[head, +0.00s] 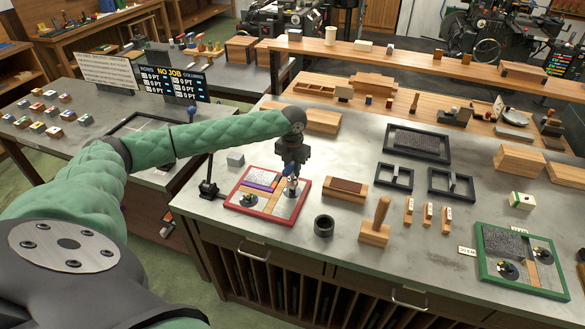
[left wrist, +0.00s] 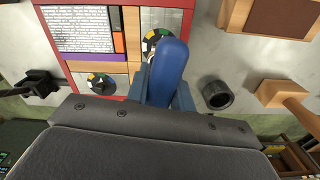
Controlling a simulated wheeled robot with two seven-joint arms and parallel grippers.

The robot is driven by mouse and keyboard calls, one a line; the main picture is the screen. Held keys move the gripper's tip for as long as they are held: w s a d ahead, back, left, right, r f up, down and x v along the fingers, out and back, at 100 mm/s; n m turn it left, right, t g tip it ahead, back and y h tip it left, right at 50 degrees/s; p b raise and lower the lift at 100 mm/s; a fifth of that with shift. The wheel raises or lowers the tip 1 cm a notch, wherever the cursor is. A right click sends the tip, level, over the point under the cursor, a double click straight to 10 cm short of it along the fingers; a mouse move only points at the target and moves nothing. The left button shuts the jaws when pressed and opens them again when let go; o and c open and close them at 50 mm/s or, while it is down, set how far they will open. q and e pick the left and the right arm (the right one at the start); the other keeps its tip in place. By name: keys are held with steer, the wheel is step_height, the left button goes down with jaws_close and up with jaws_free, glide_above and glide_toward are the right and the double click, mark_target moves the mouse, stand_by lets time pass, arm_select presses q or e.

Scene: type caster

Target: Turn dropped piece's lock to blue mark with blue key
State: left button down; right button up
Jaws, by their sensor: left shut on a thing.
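My left gripper (head: 290,178) is over the right part of the red frame (head: 302,201) on the grey bench. It is shut on the blue key (left wrist: 170,65), whose rounded blue body stands between the fingers in the left wrist view. The key's lower end is hidden. One lock dial (left wrist: 154,38) with coloured marks lies partly behind the key; I cannot tell whether they touch. A second lock dial (left wrist: 97,84) sits lower left in the frame, uncovered. The frame also holds a type block (left wrist: 80,30), a purple strip (left wrist: 88,57) and wooden pieces. My right gripper is out of view.
A dark ring (head: 324,225) and a wooden-handled tool (head: 376,222) stand right of the frame. A green frame (head: 481,258) with its own dials lies at far right. A small black stand (head: 208,188) is on the left.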

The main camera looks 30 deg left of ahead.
arm_select(q)
steer(key=shift+f, duration=0.7)
steer(key=shift+f+b, duration=0.3)
steer(key=shift+f, duration=0.2)
steer(key=shift+r+m, duration=0.1)
steer(key=shift+m, duration=0.2)
steer(key=shift+m+p, duration=0.65)
steer(key=shift+m, duration=1.85)
steer(key=shift+r, duration=0.15)
steer(key=shift+r, duration=0.15)
steer(key=shift+r+p, duration=0.4)
steer(key=shift+r, duration=0.15)
steer(key=shift+r, duration=0.1)
